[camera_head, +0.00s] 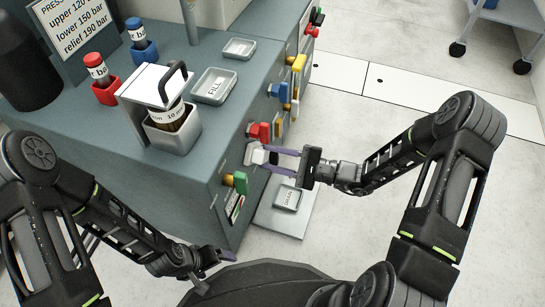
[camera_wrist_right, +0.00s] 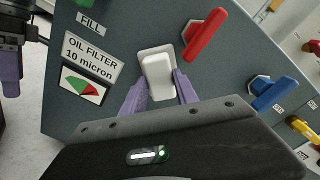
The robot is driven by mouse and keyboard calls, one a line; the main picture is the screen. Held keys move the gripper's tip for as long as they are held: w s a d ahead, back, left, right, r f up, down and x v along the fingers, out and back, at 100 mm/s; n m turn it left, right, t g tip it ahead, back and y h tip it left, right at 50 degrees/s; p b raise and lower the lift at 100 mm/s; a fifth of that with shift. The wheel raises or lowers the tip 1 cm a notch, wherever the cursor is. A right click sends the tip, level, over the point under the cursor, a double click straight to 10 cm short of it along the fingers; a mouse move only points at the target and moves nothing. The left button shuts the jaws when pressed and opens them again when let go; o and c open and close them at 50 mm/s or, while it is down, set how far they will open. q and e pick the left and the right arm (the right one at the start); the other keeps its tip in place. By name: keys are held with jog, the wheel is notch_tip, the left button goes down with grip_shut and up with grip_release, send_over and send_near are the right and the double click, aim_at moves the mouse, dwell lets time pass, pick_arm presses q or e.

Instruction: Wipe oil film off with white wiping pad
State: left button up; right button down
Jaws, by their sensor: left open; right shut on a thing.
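My right gripper (camera_head: 268,158) is shut on the white wiping pad (camera_head: 256,156) in front of the cabinet's side panel. In the right wrist view the pad (camera_wrist_right: 158,80) is a white block between the two purple fingers (camera_wrist_right: 158,95), over a pale grey patch (camera_wrist_right: 147,49) on the panel. I cannot tell whether this patch is a plate or the oil film, or whether the pad touches it. The film itself is not clearly visible. My left gripper (camera_head: 212,262) is open and low near the bottom of the head view, away from the pad.
A red handle (camera_wrist_right: 205,35) is close beside the pad; blue (camera_wrist_right: 269,93) and yellow handles (camera_wrist_right: 305,128) are further right. A green handle (camera_head: 240,182) is on the panel's near side. A DRAIN tray (camera_head: 288,198) is below my right gripper. A FILL tray (camera_head: 214,86) is on the cabinet top.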

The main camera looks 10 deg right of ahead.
jog(key=shift+s+a+p, duration=0.25)
jog(key=shift+s+a, duration=0.3)
jog(key=shift+s, duration=0.3)
jog(key=shift+s+a+p, duration=0.25)
jog(key=shift+s+a, duration=0.25)
jog(key=shift+s, duration=0.35)
jog(key=v, duration=0.6)
jog(key=shift+p, duration=0.35)
jog(key=shift+s+d+f, duration=0.1)
jog(key=shift+d+f, duration=0.05)
jog(key=shift+v, duration=1.35)
jog(key=shift+f, duration=0.1)
